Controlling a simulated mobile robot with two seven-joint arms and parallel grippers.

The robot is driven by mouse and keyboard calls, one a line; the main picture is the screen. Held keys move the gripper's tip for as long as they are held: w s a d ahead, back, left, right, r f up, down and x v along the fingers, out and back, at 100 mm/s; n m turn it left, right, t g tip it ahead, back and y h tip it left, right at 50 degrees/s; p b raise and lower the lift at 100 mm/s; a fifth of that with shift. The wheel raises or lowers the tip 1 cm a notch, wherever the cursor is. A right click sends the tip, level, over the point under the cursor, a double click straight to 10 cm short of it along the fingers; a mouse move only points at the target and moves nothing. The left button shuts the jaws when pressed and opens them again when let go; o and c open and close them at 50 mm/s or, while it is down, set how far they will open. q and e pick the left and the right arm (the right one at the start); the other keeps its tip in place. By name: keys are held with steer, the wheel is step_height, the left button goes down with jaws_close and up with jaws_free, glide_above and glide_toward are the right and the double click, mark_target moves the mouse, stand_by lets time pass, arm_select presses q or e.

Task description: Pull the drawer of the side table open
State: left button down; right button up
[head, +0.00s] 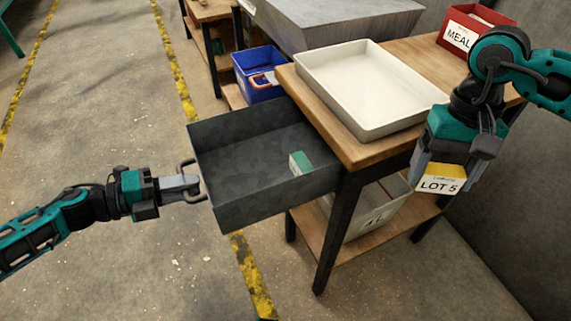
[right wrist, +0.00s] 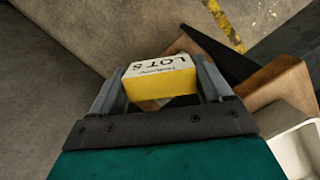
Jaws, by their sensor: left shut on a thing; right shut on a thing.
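The side table (head: 385,147) has a wooden top and dark legs. Its dark grey drawer (head: 228,205) stands well out from the table toward the left. A small green and white box (head: 300,163) lies inside the drawer. My left gripper (head: 190,184) is shut on the drawer's handle (head: 187,168) at the drawer's front. My right gripper (head: 442,165) is shut on a yellow and white block (head: 438,180) marked LOT 5, held to the right of the table. The block also shows between the fingers in the right wrist view (right wrist: 160,82).
A cream tray (head: 405,119) stands on the table top. A red MEAL bin (head: 451,36) stands at the back right. A white bin (head: 375,218) sits on the lower shelf. A blue bin (head: 256,66) is behind the drawer. The floor at left is clear.

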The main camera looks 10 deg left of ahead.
arm_select(q)
steer(key=shift+s+a, duration=0.1)
steer(key=shift+a, duration=0.1)
arm_select(e)
steer(key=shift+a, duration=0.1)
arm_select(q)
steer(key=c, duration=1.2)
jaws_free()
steer(key=p+v, duration=0.2)
steer(key=v, duration=1)
arm_select(e)
step_height(320, 180, up, 2)
steer(key=shift+r, duration=0.2)
arm_select(q)
steer(key=shift+r, duration=0.1)
